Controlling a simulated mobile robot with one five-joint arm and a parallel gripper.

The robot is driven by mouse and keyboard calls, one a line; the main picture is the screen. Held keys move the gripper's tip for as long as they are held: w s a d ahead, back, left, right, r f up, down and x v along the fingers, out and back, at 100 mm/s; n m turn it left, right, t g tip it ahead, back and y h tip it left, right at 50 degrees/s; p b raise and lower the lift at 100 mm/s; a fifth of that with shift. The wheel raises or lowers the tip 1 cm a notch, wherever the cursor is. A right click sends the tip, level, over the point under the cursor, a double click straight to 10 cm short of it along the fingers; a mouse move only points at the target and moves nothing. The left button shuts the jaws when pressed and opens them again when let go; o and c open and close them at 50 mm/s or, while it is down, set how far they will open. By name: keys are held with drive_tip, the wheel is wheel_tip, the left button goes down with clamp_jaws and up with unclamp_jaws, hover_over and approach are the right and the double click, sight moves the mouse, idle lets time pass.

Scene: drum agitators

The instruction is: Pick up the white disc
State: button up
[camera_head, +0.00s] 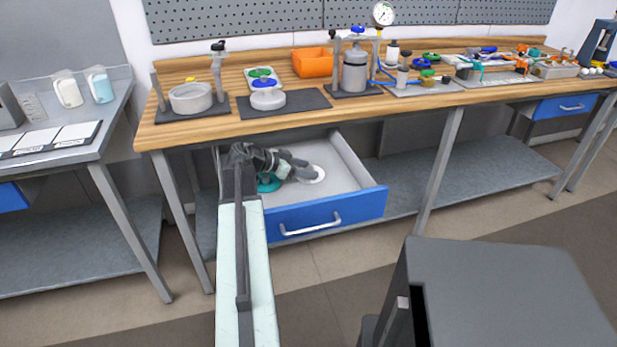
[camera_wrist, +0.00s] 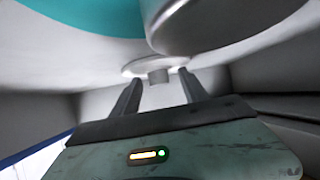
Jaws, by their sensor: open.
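The white disc (camera_head: 317,177) lies inside the open drawer, and part of it is hidden behind my gripper (camera_head: 300,167) in the head view. In the wrist view the white disc (camera_wrist: 137,67) shows just beyond the fingertips, with a short grey stub on its face. My gripper (camera_wrist: 159,76) is open, one finger to each side of the stub. I see nothing held, and cannot tell whether the fingers touch the disc.
The drawer (camera_head: 326,212) is pulled out, with a blue front and grey walls around my gripper. A teal round part (camera_head: 268,184) lies left of the disc. The wooden workbench (camera_head: 215,123) above carries fixtures and an orange bin (camera_head: 312,63).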

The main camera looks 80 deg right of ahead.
clamp_jaws()
drive_tip(key=shift+r, duration=0.15)
wheel_tip(320, 180, up, 10)
drive_tip(key=p, duration=1)
